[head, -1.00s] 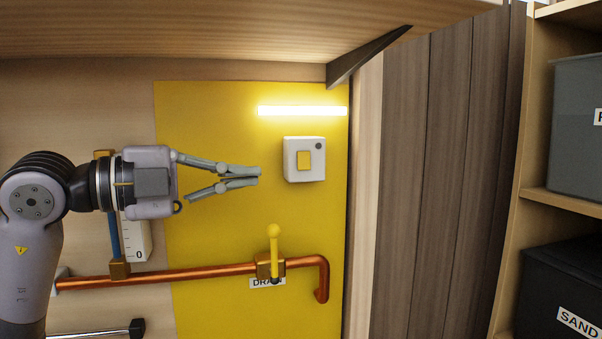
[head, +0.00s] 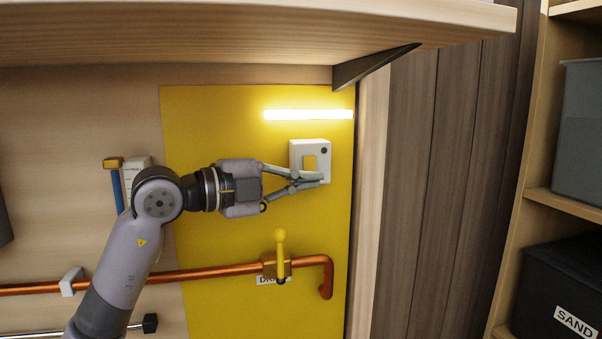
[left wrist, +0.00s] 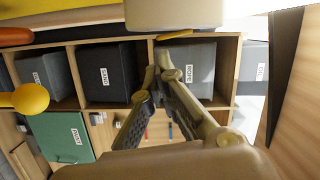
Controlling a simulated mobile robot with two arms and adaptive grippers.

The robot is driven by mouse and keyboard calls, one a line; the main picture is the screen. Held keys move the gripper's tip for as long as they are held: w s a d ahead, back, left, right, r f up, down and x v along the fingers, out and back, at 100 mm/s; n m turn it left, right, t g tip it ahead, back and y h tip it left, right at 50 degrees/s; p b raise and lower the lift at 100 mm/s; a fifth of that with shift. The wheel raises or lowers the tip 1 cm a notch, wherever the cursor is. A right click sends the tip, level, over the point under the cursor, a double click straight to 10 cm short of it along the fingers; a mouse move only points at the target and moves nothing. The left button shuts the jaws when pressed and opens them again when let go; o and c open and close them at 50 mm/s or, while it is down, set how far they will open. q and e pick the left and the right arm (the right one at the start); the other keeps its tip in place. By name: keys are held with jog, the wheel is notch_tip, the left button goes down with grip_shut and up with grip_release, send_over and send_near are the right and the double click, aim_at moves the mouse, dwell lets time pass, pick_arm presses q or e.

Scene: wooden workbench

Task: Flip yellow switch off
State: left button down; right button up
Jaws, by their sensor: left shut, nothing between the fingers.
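The switch is a white box with a yellow rocker (head: 309,163) on the yellow panel in the head view. A round dark dot shows at the box's upper right. My left gripper (head: 319,179) comes in from the left, shut and empty. Its fingertips overlap the lower part of the switch box, just below the rocker. I cannot tell whether they touch it. In the left wrist view the fingers (left wrist: 163,66) come together below a pale block at the top edge. My right gripper is not in view.
A lit lamp bar (head: 308,115) is above the switch. A yellow-handled valve (head: 281,246) on a copper pipe (head: 215,272) stands below. A wooden shelf (head: 240,35) overhangs from above. Shelving with dark bins (head: 557,294) is at the right.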

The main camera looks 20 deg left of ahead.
pick_arm(q)
jog(key=shift+w+f, duration=0.1)
jog(key=shift+w, duration=0.1)
jog(key=shift+w+a+f+m+b, duration=0.25)
jog(key=shift+w+a+m+b, duration=0.15)
jog(key=shift+m+b, duration=0.45)
jog(key=shift+f, duration=0.1)
